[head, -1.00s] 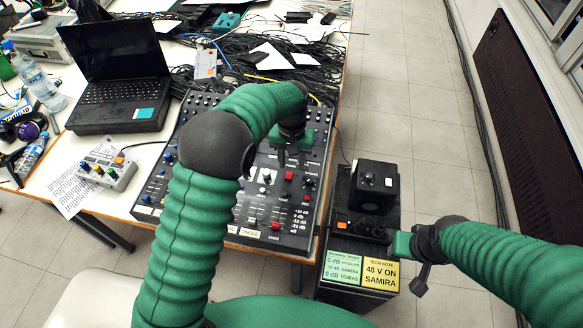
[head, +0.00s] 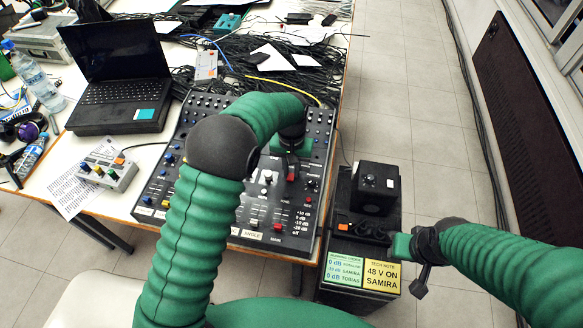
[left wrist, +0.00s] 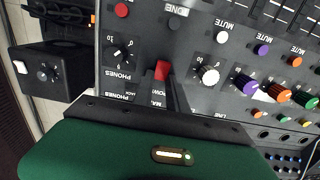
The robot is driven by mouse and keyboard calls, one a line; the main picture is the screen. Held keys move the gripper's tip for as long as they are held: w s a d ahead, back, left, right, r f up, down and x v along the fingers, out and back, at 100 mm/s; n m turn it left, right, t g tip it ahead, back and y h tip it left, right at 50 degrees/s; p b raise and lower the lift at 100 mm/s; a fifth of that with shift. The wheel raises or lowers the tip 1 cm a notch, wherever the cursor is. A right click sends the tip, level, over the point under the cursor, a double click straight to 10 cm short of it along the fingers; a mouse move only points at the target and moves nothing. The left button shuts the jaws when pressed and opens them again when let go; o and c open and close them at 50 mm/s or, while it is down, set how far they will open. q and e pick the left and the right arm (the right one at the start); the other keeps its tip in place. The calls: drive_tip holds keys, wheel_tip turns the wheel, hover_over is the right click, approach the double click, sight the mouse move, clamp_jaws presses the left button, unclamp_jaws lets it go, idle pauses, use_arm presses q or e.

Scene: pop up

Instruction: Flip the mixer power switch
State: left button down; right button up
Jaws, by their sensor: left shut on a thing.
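The black mixer (head: 165,180) lies on the white table, covered in knobs and buttons. My left gripper (head: 291,170) is over its right part, pointing down, with its jaws shut on a small red switch (head: 291,178). In the left wrist view the red switch (left wrist: 162,70) shows at the dark fingertips (left wrist: 172,88), beside the phones knobs. The fingers hide part of it, and I cannot tell its on or off position. My right gripper (head: 402,246) is at the right, beside a black power strip; its jaws are not clear.
A black box with a knob (head: 376,188) and a power strip with an orange switch (head: 343,227) stand on a case right of the table. A laptop (head: 115,75), a small mixer (head: 106,172) and tangled cables (head: 215,85) are on the table. Other knobs crowd the left fingers.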

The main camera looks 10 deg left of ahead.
use_arm(q)
drive_tip(key=t+b, duration=0.1)
drive_tip(key=s+t+b, duration=0.1)
drive_tip(key=t, duration=0.1)
drive_tip(key=shift+r+t+b, duration=0.15)
drive_tip(key=shift+t+b, duration=0.25)
drive_tip(key=shift+b, duration=0.05)
drive_tip(key=c, duration=1.3)
unclamp_jaws()
drive_tip(key=shift+r, duration=0.1)
drive_tip(key=p+v, duration=0.2)
drive_tip(key=v, duration=1.4)
drive_tip(key=shift+r, duration=0.3)
